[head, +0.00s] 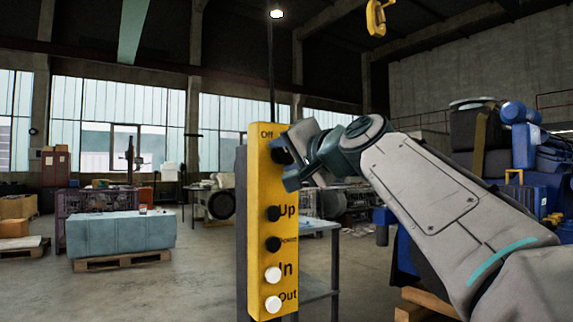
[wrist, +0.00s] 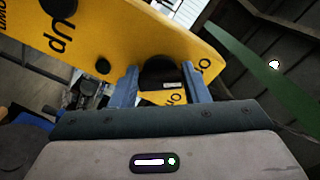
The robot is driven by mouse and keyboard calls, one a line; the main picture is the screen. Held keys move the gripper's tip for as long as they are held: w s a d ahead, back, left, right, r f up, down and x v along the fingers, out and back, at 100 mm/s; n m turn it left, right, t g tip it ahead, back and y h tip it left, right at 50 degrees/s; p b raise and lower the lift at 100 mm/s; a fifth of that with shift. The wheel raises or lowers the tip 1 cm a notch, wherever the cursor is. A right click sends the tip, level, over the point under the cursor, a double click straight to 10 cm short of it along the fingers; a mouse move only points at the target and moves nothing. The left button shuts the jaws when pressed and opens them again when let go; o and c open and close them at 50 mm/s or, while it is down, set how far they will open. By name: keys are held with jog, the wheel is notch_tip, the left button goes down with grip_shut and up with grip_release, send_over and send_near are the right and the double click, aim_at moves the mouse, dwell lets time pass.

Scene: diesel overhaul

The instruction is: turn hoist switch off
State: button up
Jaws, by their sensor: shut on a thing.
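The yellow hoist control box (head: 257,190) hangs upright in the middle of the head view. Its top label reads "Off". A dark switch knob (head: 279,156) sits just below that label, partly hidden by my gripper (head: 287,168). In the wrist view, the black knob (wrist: 160,72) lies between the two blue-grey fingers of my gripper (wrist: 163,88), which are shut on it. Part of a label shows behind the fingers. Which way the knob is turned cannot be told.
Below the knob are black buttons (head: 273,214) near "Up" and white buttons (head: 272,274) beside "In" and "Out". A metal table (head: 318,226) stands behind the box. Blue machinery (head: 530,165) fills the right. Open floor (head: 180,280) lies to the left.

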jog(key=shift+f+n+b, duration=0.15)
jog(key=shift+n+b, duration=0.15)
jog(key=shift+n, duration=0.4)
jog(key=o, duration=1)
jog(key=b+v, duration=0.1)
jog(key=v, duration=1.2)
jog(key=shift+s+d, duration=0.25)
jog(key=shift+s, duration=0.1)
